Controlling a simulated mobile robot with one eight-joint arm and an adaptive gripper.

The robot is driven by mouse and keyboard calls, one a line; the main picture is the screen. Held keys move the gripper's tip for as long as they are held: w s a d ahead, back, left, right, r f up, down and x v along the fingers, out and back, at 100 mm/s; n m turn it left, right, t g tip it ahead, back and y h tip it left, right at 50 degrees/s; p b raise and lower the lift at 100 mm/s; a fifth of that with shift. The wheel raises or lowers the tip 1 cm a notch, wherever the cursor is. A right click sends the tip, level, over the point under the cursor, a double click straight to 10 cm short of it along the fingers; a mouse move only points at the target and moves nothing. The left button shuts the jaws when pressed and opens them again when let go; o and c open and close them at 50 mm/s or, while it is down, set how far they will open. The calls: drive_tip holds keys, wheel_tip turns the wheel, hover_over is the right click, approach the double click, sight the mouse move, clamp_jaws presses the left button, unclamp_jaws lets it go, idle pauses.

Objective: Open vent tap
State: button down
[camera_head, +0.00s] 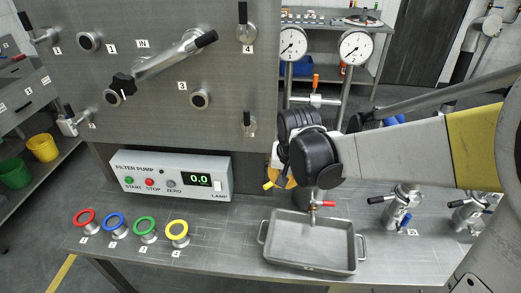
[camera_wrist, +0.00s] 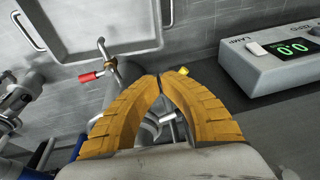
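No readable label marks which tap is the vent tap. A red-handled tap (camera_head: 322,203) stands over the tray's back edge; it also shows in the wrist view (camera_wrist: 90,77), left of my fingers. A small yellow handle (camera_head: 268,185) shows just left of my gripper (camera_head: 285,179). In the wrist view this yellow handle (camera_wrist: 184,71) peeks out beyond the right finger. My gripper's orange fingers (camera_wrist: 160,77) meet at their tips, with metal fittings visible behind them. Nothing is clearly held. In the head view my wrist hides most of the fingers and the yellow handle's body.
A metal tray (camera_head: 268,240) lies on the bench. The filter pump box (camera_head: 172,173) reads 0.0. Several coloured rings (camera_head: 145,226) stand front left. Blue-handled valves (camera_head: 405,220) stand right.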

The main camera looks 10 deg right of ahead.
sight(268, 184)
drive_tip(key=s+d+n+t+y+p, duration=0.1)
drive_tip(key=s+d+n+y+p, duration=0.2)
drive_tip(key=n, duration=0.6)
drive_tip(key=w+a+f+b, duration=0.2)
drive_tip(key=w+f+b, duration=0.3)
drive_tip(key=w+f, duration=0.2)
drive_tip(key=shift+w+a+f+b, duration=0.25)
drive_tip(key=shift+a+f+b, duration=0.15)
drive_tip(key=shift+f, duration=0.25)
drive_tip(key=shift+w+a+m+t+h, duration=0.25)
drive_tip(key=shift+a+m+h, duration=0.2)
drive_tip(key=shift+m+h, duration=0.4)
drive_tip(key=shift+w+a+m+b, duration=0.3)
drive_tip(key=shift+w+a+m, duration=0.15)
drive_tip(key=shift+w+a, duration=0.55)
drive_tip(key=shift+w, duration=0.15)
idle(0.4)
